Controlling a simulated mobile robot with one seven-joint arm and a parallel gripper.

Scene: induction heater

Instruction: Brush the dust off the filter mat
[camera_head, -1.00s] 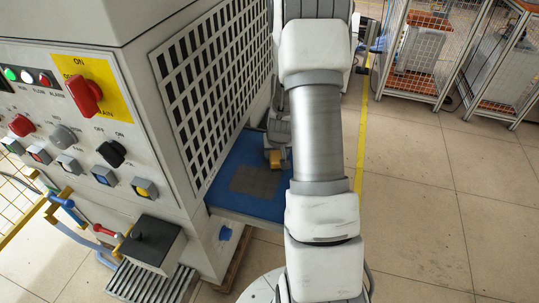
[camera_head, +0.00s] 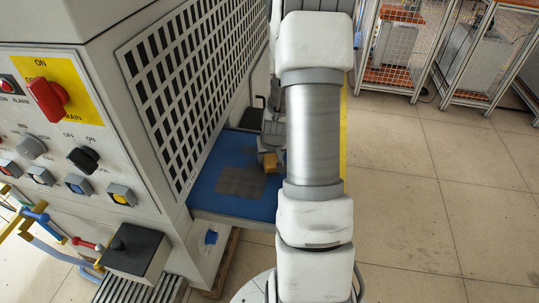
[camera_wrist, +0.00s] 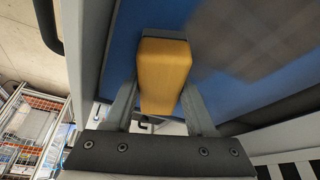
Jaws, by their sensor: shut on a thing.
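The blue mat (camera_head: 205,202) lies on a shelf at the foot of the machine's grilled side; I take it for the filter mat. A grey-brown dust patch (camera_head: 240,183) covers part of it, and a smaller dark patch (camera_head: 248,151) lies farther back. In the wrist view, the dust is a blurred dark area (camera_wrist: 235,35) right of my gripper (camera_wrist: 163,78). My gripper is shut on a yellow-brown block (camera_wrist: 165,72), apparently the brush handle, with a grey end. The block (camera_head: 269,162) is over the mat's right side; its contact with the mat is hidden.
The machine's grilled wall (camera_head: 190,95) rises directly left of the mat. Its control panel (camera_head: 60,150) has knobs and buttons. A black-topped box (camera_head: 135,250) stands at the front left. Mesh cages (camera_head: 400,45) stand at the back right. The tiled floor (camera_head: 430,190) on the right is clear.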

